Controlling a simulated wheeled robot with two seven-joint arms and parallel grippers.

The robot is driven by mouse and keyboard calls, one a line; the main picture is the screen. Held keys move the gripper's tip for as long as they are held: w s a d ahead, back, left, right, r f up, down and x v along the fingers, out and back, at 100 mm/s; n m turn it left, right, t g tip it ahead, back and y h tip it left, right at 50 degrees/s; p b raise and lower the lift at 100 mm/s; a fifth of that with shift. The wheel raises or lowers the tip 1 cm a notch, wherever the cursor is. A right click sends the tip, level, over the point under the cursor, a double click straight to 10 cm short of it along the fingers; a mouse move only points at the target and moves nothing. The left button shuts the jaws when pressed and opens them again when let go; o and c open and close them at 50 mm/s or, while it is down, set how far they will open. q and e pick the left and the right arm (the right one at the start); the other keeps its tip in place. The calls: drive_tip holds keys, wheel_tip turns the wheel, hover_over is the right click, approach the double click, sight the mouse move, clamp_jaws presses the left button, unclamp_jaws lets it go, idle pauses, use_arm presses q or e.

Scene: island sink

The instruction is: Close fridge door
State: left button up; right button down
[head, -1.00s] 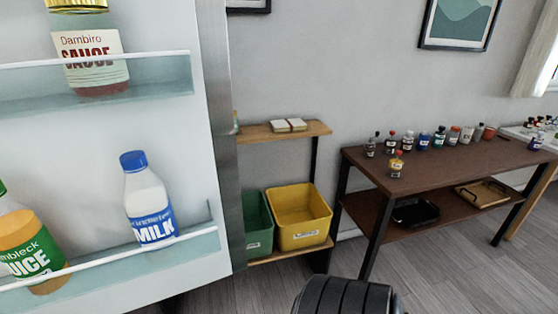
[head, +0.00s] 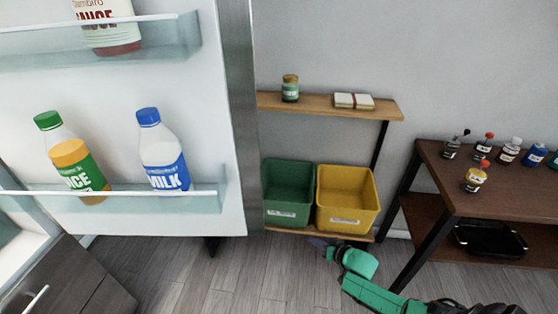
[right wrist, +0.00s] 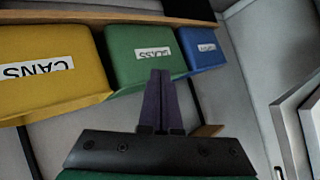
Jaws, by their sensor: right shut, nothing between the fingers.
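The fridge door (head: 215,110) stands open on the left of the head view, its white inner side facing me. Its clear shelves hold a sauce jar (head: 108,30), a juice bottle (head: 75,165) and a milk bottle (head: 162,155). My right gripper (head: 318,243) is low, right of the door's free edge and in front of the bins, apart from the door. In the right wrist view its dark fingers (right wrist: 160,100) are shut with nothing between them. My left gripper is not in view.
Green (head: 288,190) and yellow (head: 346,200) bins sit on a wooden rack; the right wrist view also shows a blue bin (right wrist: 200,48). A brown table (head: 510,190) with small bottles stands right. Dark drawers (head: 70,285) are lower left. Grey floor (head: 250,275) is open between.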

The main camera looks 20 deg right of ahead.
drive_tip(key=w+a+r+m+t+y+p, duration=0.1)
drive_tip(key=w+r+y, duration=0.25)
drive_tip(key=r, duration=0.65)
drive_tip(key=w+a+r+m+t+y+p, duration=0.15)
drive_tip(key=w+r, duration=0.25)
drive_tip(key=r, duration=0.6)
drive_tip(key=s+a+r+m+g+y, duration=0.1)
drive_tip(key=s+a+r+y, duration=0.15)
drive_tip(key=r, duration=0.55)
drive_tip(key=s+a+r+m+g+y, duration=0.15)
drive_tip(key=r+y, duration=0.25)
drive_tip(key=r, duration=0.5)
drive_tip(key=w+p+x, duration=0.1)
drive_tip(key=p+x, duration=0.2)
drive_tip(key=x, duration=0.6)
drive_tip(key=shift+m+t+h, duration=0.25)
drive_tip(key=shift+m+t, duration=0.05)
drive_tip(key=s, duration=0.1)
drive_tip(key=s+p, duration=0.1)
drive_tip(key=s+a+p, duration=0.1)
drive_tip(key=s, duration=0.1)
drive_tip(key=shift+s+a+f, duration=0.1)
drive_tip(key=shift+f, duration=0.25)
drive_tip(key=shift+f, duration=0.1)
